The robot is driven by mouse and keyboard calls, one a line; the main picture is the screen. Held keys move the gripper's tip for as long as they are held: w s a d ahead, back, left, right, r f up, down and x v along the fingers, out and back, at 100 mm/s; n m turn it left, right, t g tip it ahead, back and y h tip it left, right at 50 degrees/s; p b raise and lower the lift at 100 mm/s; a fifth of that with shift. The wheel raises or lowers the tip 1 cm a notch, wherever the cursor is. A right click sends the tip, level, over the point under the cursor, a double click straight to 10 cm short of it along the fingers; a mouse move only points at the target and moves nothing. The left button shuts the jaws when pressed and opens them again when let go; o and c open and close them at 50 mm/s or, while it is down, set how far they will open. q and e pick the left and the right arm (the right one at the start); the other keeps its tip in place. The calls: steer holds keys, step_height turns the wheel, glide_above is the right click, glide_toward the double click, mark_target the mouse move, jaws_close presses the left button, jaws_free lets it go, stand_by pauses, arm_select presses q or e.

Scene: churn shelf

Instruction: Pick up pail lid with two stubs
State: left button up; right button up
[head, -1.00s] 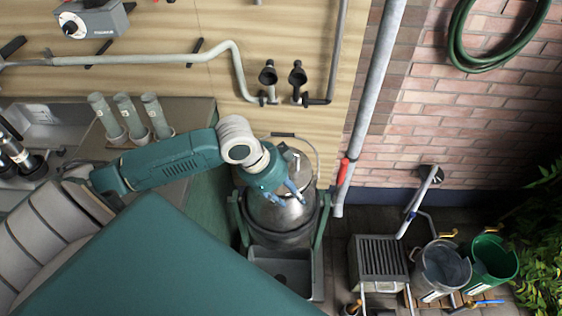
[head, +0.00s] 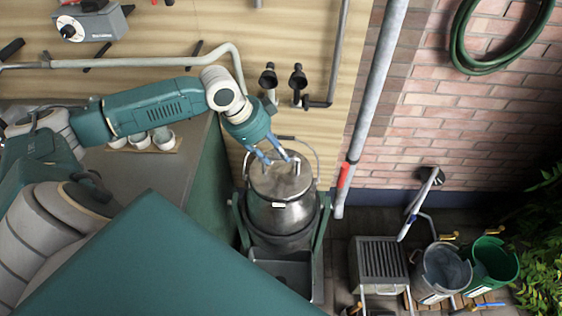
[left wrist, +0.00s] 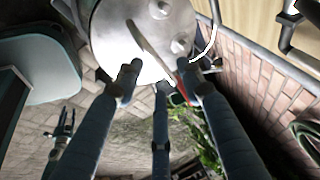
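The pail lid (head: 278,186) is a round grey metal disc on top of the metal pail (head: 280,215), beside the wall panel. In the left wrist view the lid (left wrist: 112,38) fills the top, with two short stubs, one at the upper edge (left wrist: 158,9) and one lower right (left wrist: 180,45). My left gripper (head: 278,158) is over the back part of the lid, pointing down. In the left wrist view the left gripper (left wrist: 163,78) has its fingers spread, with nothing between them. Whether a fingertip touches the lid is unclear.
A thin wire bail (head: 313,155) arches behind the lid. Pipes (head: 240,70) and black funnels (head: 297,77) are on the panel above. A grey bin (head: 290,268) is below the pail; a grate stand (head: 380,262), a metal bucket (head: 443,275) and a green bucket (head: 492,260) are right.

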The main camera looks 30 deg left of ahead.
mark_target(280, 180)
arm_select(q)
steer(key=x, duration=0.1)
steer(key=p+x, duration=0.1)
steer(key=x, duration=0.3)
steer(key=shift+w+d, duration=0.1)
steer(key=shift+d, duration=0.2)
steer(key=shift+c, duration=0.3)
jaws_close()
steer(key=shift+r, duration=0.15)
